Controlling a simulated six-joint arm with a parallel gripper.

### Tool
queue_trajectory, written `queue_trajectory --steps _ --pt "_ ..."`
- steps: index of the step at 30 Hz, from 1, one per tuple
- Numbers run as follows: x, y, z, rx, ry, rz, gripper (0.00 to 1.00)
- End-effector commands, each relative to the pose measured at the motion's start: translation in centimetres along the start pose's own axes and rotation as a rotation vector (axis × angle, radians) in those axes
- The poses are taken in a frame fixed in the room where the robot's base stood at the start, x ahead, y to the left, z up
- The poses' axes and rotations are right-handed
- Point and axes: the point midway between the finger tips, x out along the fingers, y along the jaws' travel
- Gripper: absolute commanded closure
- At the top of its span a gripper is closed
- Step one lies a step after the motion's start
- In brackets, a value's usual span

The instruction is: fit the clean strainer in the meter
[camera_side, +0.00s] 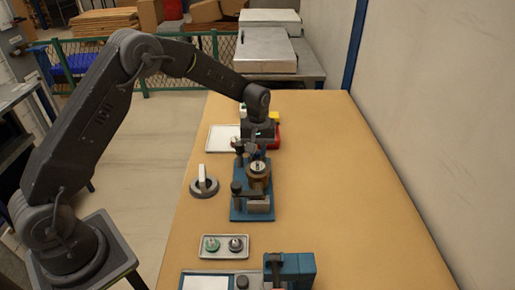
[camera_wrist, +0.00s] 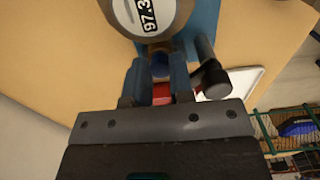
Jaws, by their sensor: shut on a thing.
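The meter (camera_side: 258,170), a round brass-coloured body, is upright in a blue fixture (camera_side: 252,214). Its round face (camera_wrist: 148,14), reading 97.3, shows at the top of the wrist view. My gripper (camera_wrist: 159,70) is right beside the meter's body, on the far side in the side view (camera_side: 257,143). Its fingers are shut on a small blue part (camera_wrist: 160,66), mostly hidden between them. I cannot tell from its visible bit whether it is the clean strainer, nor whether it touches the meter.
A small tray (camera_side: 225,256) holds a green part (camera_side: 212,244) and a dark part (camera_side: 235,244). A grey round piece with a white handle (camera_side: 203,182) stands left of the fixture. A white tray (camera_side: 219,138) and red bin (camera_side: 277,140) lie behind. The table's right side is clear.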

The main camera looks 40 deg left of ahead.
Motion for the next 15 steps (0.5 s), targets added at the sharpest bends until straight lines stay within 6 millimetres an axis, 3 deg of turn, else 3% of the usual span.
queue_trajectory --steps 6,7,15 --pt "0.0 0.0 0.0 0.0 0.0 0.0 0.92" --pt "0.0 0.0 0.0 0.0 0.0 0.0 0.77" --pt "-0.02 0.01 -0.01 0.0 0.0 0.0 0.51"
